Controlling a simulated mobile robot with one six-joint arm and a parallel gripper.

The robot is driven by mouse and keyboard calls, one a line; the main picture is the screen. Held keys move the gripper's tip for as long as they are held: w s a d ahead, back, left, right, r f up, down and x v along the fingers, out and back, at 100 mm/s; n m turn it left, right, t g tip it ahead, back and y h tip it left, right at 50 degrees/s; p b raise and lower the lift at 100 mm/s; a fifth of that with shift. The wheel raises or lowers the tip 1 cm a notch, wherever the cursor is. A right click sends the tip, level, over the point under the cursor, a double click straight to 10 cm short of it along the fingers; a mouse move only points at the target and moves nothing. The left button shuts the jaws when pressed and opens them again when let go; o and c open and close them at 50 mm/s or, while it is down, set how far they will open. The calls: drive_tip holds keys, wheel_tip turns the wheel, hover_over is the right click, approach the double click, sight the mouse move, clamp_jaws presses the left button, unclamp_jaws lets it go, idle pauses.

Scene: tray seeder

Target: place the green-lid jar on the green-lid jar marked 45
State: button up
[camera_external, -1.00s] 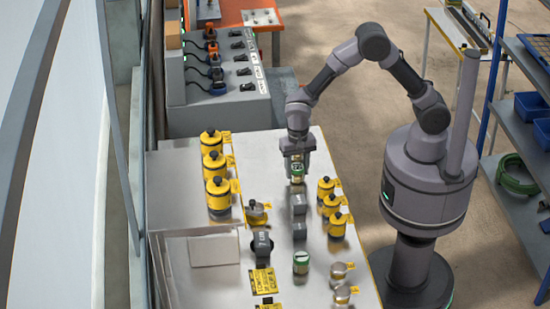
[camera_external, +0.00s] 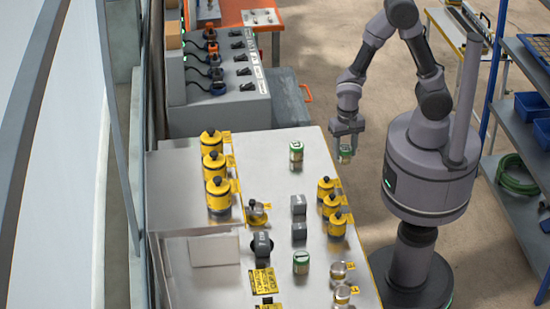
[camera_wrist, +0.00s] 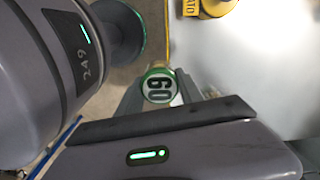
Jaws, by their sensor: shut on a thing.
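My gripper (camera_external: 346,145) is shut on a green-lid jar (camera_external: 345,156), held upright off the right edge of the steel table. In the wrist view this jar's lid (camera_wrist: 159,88) shows between the fingers, with a number that looks like 60. A second green-lid jar (camera_external: 296,154) stands upright on the far part of the table, to the left of my gripper and apart from it. A third green-lid jar (camera_external: 301,262) stands nearer the front. The numbers on these two are too small to read, so I cannot tell which is marked 45.
Yellow canisters (camera_external: 219,195) stand in a row on the left; smaller yellow ones (camera_external: 337,225) line the right edge. The table's far right surface (camera_external: 318,150) is clear.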

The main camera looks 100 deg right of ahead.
drive_tip(key=s+d+r+p, duration=0.1)
drive_tip(key=d+r+p, duration=0.5)
hover_over(297, 145)
wheel_tip(297, 145, down, 2)
drive_tip(key=shift+s+f+b, duration=0.1)
drive_tip(key=shift+f+b, duration=0.1)
drive_tip(key=shift+b, duration=0.15)
drive_tip(key=shift+w+d+f, duration=0.15)
drive_tip(key=shift+w+f, duration=0.05)
drive_tip(key=shift+f, duration=0.05)
drive_tip(key=shift+f+b, duration=0.55)
drive_tip(key=shift+f, duration=0.95)
drive_tip(key=shift+f, duration=0.15)
drive_tip(key=o, duration=1.4)
